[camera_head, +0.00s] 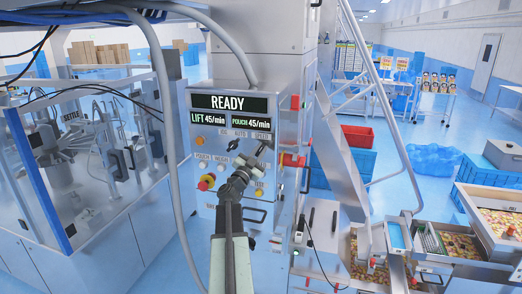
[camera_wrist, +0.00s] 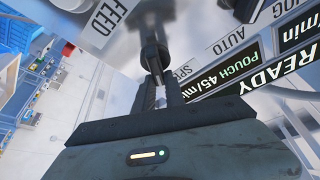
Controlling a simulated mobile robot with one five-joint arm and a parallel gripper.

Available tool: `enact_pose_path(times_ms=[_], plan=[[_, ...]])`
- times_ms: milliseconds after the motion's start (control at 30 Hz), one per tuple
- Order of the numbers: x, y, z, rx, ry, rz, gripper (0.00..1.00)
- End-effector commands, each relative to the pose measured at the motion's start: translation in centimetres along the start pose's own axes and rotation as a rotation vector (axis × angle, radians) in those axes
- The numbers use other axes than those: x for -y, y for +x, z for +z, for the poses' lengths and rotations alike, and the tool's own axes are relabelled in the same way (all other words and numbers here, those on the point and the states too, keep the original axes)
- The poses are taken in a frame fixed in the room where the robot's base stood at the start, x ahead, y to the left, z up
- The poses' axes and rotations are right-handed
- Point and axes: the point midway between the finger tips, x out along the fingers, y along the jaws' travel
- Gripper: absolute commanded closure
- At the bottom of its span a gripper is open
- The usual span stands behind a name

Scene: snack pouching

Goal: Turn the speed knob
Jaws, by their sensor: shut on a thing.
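The control panel (camera_head: 208,150) faces me in the head view, with a display (camera_head: 229,102) reading READY, LIFT 45/min and POUCH 45/min. My gripper (camera_head: 260,155) is at the panel's right side, below the SPEED label. In the wrist view my gripper (camera_wrist: 158,76) has its two dark fingers close together on a dark, round speed knob (camera_wrist: 153,48). The SPEED label (camera_wrist: 184,70) is partly hidden behind a finger. The knob's pointer and setting cannot be made out. In the head view my gripper covers the knob.
A red and yellow button (camera_head: 206,182) sits at the panel's lower left, and an orange button (camera_head: 199,141) higher up. A grey cable (camera_head: 170,120) hangs left of the panel. A sloping metal chute (camera_head: 345,165) stands to the right.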

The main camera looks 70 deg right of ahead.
Motion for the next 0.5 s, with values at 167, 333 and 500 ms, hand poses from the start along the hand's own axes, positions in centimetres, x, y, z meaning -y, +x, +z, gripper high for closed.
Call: enact_pose_path(times_ms=[167, 333, 500], plan=[[0.14, 0.16, 0.03, 0.0, -0.002, -0.003, 0.64], [0.05, 0.17, 0.0, 0.0, -0.002, -0.001, 0.64], [-0.02, 0.17, -0.02, -0.001, -0.002, 0.0, 0.64]])
